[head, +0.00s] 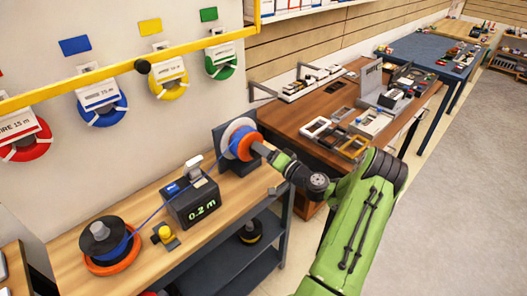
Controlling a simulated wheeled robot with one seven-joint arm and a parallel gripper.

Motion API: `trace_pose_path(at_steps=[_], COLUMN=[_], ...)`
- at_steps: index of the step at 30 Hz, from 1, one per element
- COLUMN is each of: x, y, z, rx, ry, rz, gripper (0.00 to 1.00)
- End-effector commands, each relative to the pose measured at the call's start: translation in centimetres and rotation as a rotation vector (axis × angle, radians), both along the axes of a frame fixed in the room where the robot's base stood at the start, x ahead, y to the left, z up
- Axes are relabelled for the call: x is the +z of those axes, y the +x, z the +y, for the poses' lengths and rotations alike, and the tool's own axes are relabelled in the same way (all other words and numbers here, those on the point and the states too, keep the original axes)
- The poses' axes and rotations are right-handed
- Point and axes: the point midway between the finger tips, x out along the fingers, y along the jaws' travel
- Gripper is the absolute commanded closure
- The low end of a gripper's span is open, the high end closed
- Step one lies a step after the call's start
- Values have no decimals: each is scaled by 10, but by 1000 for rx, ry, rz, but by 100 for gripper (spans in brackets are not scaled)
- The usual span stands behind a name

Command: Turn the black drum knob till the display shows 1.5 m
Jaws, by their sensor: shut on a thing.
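The drum (237,136), with a white and orange face and blue wire, stands upright on a dark stand at the right end of the wooden bench. My gripper (259,149) is at the drum's face, shut at its hub on the black drum knob. The knob itself is mostly hidden by my gripper. The display (203,207) on a black box on the bench reads 0.2 m in green digits. A blue wire runs from the drum past the box to a spool (103,240) at the bench's left end.
A yellow button (165,235) sits left of the display box. A yellow rail (110,71) and hanging coloured wire coils (168,78) are on the wall. A brown table (300,110) with trays stands behind my arm. The bench's front strip is clear.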

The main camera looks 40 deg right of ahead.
Motion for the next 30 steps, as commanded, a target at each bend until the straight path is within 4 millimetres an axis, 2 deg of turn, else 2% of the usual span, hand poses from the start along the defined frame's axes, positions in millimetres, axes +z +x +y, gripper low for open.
trace_pose_path(at_steps=[30], x=[-9], y=[-1], z=[-1], rx=[-2], ry=[966], rz=[31], gripper=[77])
